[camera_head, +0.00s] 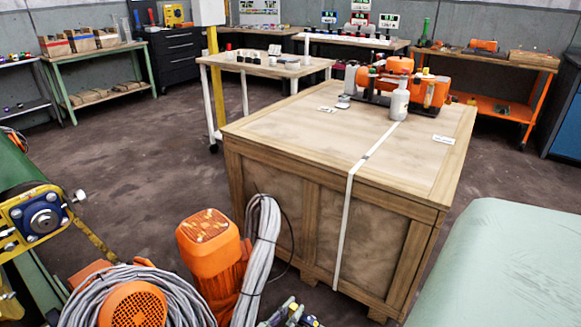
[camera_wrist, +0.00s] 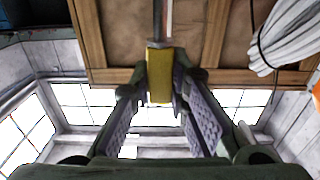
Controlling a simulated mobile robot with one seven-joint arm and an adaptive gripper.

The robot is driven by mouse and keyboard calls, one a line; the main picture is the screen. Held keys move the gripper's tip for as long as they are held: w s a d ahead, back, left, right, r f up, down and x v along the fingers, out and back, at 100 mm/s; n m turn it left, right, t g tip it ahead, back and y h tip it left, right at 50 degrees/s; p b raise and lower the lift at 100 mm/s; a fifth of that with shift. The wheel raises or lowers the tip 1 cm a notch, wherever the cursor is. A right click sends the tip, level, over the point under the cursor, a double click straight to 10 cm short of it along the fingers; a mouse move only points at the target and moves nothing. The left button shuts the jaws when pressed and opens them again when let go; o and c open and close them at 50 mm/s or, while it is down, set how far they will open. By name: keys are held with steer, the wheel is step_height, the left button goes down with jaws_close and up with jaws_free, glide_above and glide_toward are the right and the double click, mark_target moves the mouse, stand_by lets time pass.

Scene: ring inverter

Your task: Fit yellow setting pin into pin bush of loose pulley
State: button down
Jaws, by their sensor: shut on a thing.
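My gripper (camera_wrist: 160,88) shows in the wrist view, with its two padded fingers closed on a yellow block-like grip. This looks like the yellow setting pin (camera_wrist: 160,75). A grey metal shaft runs from the yellow part toward the top of the view, and its far end is cut off. In the head view, a yellow plate with a blue round hub (camera_head: 44,219) stands at the left edge. I cannot tell whether it belongs to the loose pulley. No pin bush can be made out. I cannot clearly identify my gripper in the head view.
A strapped wooden crate (camera_head: 300,150) fills the middle, with orange equipment (camera_head: 405,80) and a white bottle (camera_head: 399,104) on top. An orange motor (camera_head: 208,243) and grey cable coils (camera_head: 262,245) stand in front. A pale green surface (camera_head: 500,260) lies at the right.

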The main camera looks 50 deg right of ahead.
steer(key=shift+a+r+p, duration=0.1)
steer(key=shift+a+p, duration=0.1)
steer(key=shift+p, duration=0.1)
steer(key=shift+f, duration=0.3)
steer(key=shift+f+b, duration=2.15)
steer(key=shift+f, duration=0.55)
steer(key=shift+f+b, duration=2.4)
steer(key=shift+f, duration=1)
steer(key=shift+r, duration=0.2)
steer(key=shift+r+p, duration=2.75)
steer(key=shift+r, duration=0.15)
